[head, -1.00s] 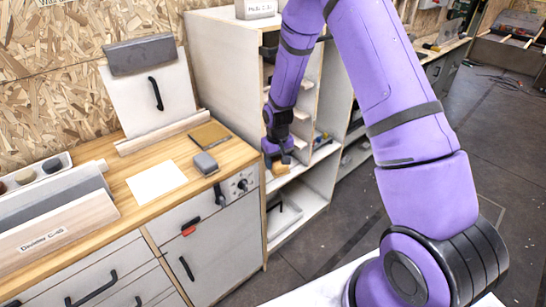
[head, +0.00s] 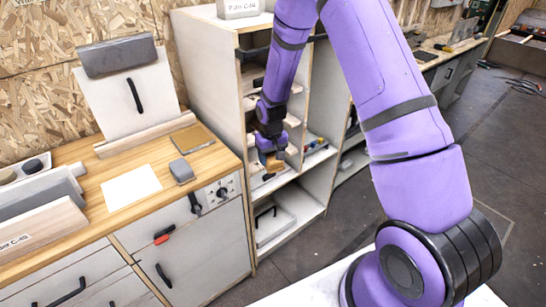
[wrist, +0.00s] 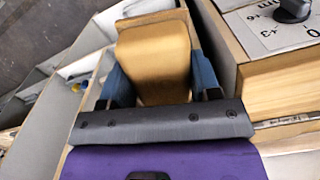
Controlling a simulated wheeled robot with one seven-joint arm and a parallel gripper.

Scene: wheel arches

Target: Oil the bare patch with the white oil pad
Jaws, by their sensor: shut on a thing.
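My gripper (head: 271,154) is shut on a tan block (wrist: 155,60), which sits between its two blue fingers in the wrist view. A pale strip shows along the block's far edge; its underside is hidden. In the head view the tan block (head: 274,165) hangs below my gripper, in front of the open shelves of the tall cabinet. I cannot tell whether this block is the white oil pad. I cannot pick out the bare patch for certain. A white flat sheet (head: 131,187) lies on the wooden bench top.
The bench (head: 210,158) also bears a grey block (head: 181,171), a brown flat piece (head: 192,138) and a leaning white panel (head: 115,105) with a black handle. The open cabinet (head: 208,75) stands close beside my gripper.

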